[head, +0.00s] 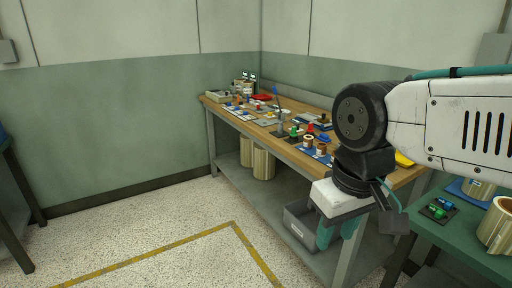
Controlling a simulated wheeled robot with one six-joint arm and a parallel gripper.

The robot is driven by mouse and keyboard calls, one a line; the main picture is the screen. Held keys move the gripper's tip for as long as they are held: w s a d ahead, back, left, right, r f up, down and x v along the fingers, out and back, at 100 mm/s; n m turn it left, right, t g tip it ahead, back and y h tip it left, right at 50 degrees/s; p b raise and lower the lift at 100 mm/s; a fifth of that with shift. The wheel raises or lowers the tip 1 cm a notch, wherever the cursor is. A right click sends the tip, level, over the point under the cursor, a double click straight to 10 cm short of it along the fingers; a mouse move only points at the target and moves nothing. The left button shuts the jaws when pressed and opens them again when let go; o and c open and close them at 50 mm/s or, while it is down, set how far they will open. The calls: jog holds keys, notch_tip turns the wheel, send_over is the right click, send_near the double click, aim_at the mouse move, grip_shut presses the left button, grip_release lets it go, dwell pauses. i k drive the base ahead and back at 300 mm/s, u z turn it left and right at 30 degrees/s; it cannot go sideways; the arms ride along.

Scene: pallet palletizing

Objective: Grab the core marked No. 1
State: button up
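Several cream, roll-shaped cores are in view, but no number can be read, so I cannot tell which is No. 1. Two stand side by side on the lower shelf of the wooden bench, a left core (246,152) and a right core (263,164). Two more are at the right edge on the green table, a near core (498,228) cut off by the frame and a farther core (478,189). My gripper (338,236) hangs in front of the bench, its teal fingers pointing down. The fingers look apart, with nothing seen between them, and clear of the cores.
The wooden bench (222,108) holds many small parts, including brown-and-white spools and a red piece. A grey bin (300,226) sits on its lower shelf, partly behind my gripper. The green table (455,238) also carries a small dark tray (437,212). The speckled floor at left is clear.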

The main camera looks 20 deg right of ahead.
aim_at(308, 143)
jog(key=u, duration=0.5)
jog(key=i, duration=0.95)
jog(key=z, duration=2.45)
jog(key=i, duration=0.5)
